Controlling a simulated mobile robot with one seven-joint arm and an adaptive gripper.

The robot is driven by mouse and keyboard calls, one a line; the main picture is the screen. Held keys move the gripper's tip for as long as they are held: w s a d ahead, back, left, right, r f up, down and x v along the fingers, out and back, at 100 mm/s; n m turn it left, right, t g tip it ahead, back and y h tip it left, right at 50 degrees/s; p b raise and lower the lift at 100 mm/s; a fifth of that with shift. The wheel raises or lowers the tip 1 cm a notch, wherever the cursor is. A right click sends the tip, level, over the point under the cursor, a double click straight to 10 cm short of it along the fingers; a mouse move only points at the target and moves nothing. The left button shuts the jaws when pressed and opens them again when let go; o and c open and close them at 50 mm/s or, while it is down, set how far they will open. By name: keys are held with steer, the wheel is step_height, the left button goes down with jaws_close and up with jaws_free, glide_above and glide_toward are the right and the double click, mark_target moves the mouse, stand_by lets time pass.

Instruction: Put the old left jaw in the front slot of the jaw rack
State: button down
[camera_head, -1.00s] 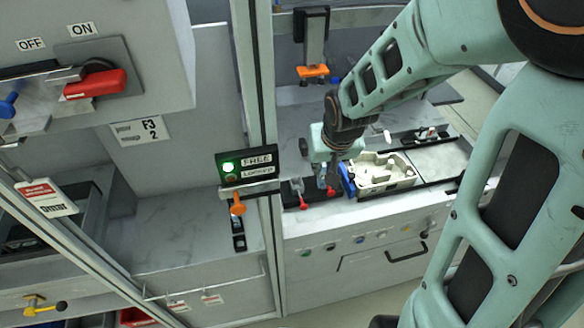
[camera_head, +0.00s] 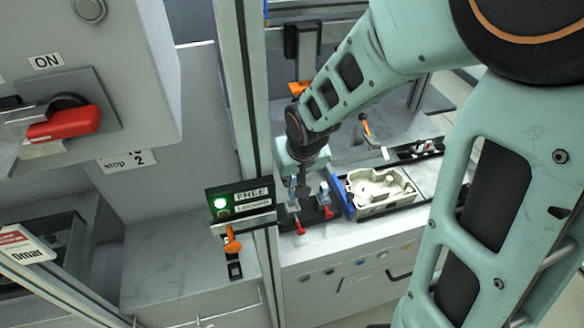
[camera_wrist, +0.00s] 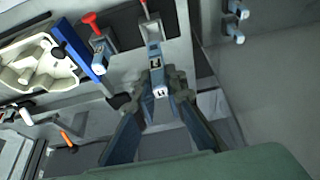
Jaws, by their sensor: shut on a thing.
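My gripper (camera_head: 292,187) points down at the left end of the dark fixture on the bench. In the wrist view its fingers (camera_wrist: 160,100) are closed around a blue-grey jaw (camera_wrist: 156,62), the old left jaw. The jaw stands beside the left red-handled lever (camera_head: 299,228); whether it is seated or slightly raised I cannot tell. A second blue-grey jaw (camera_head: 323,193) stands to its right by another red lever (camera_head: 329,212). It also shows in the wrist view (camera_wrist: 99,58). I cannot clearly identify the jaw rack; two small blue-grey pieces (camera_wrist: 236,22) show at the wrist view's upper right.
A blue plate (camera_head: 341,197) and a cream casting (camera_head: 382,190) lie right of the fixture. A frame post (camera_head: 245,110) with a FREE/LOCKED panel (camera_head: 240,198), green light lit, stands left of my gripper. An orange-handled tool (camera_head: 366,127) is behind.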

mark_target(292, 195)
steer(key=shift+f+b, duration=0.9)
steer(key=shift+f, duration=2.3)
steer(key=shift+f, duration=0.2)
steer(key=c, duration=2)
jaws_free()
steer(key=shift+r, duration=0.1)
